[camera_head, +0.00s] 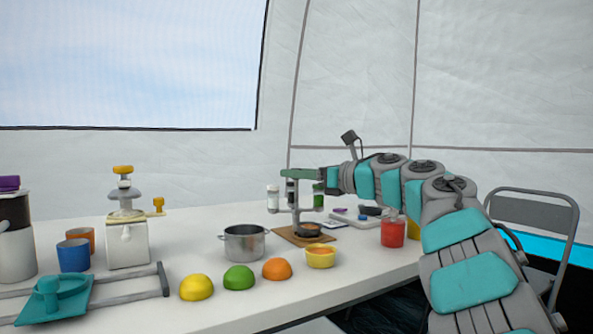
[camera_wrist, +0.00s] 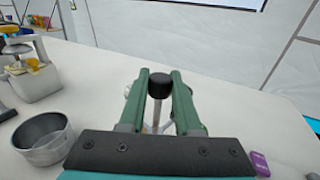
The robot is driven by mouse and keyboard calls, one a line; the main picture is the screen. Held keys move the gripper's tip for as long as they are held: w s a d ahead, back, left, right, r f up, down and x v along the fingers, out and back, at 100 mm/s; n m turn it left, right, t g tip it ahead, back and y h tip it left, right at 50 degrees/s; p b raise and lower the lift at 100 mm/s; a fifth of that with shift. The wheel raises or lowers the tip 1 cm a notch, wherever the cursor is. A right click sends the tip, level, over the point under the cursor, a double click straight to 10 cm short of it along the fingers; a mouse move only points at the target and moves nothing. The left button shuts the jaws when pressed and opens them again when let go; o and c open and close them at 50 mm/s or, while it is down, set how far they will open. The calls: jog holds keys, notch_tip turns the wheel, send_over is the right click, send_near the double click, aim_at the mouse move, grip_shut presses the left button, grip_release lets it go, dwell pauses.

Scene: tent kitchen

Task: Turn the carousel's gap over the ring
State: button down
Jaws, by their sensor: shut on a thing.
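The carousel (camera_head: 295,209) stands on a wooden board in the head view, a grey post with arms carrying a white-capped jar (camera_head: 273,199) and a green jar (camera_head: 318,196). My gripper (camera_head: 290,174) is over its top. In the wrist view my gripper's green fingers (camera_wrist: 160,88) are shut around a black knob (camera_wrist: 160,82) on a thin post. A dark round piece (camera_head: 310,229), perhaps the ring, sits at the board's front right. The carousel's gap cannot be made out, and the fingers and palm hide most of the carousel in the wrist view.
A steel pot (camera_head: 244,243) stands left of the board (camera_head: 287,236). A red jar (camera_head: 393,233) stands to the right. A chair (camera_head: 540,215) is beyond the table.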

jog(key=shift+r+n+g+y+p, duration=0.15)
jog(key=shift+n+g+y+p, duration=0.35)
jog(key=shift+n+g+p, duration=0.45)
jog(key=shift+r+n+g+y+p, duration=0.1)
jog(key=shift+n+g+y+p, duration=0.45)
jog(key=shift+g+p, duration=0.7)
jog(key=shift+a+f+n+g+p, duration=0.1)
jog(key=shift+f+n+g+p, duration=0.1)
jog(key=shift+n+g+p, duration=0.5)
jog(key=c, duration=0.6)
grip_release()
jog(key=s+d, duration=0.1)
jog(key=d, duration=0.6)
jog(key=shift+s+d+b, duration=0.25)
jog(key=shift+d+b, duration=0.05)
jog(key=shift+d, duration=0.05)
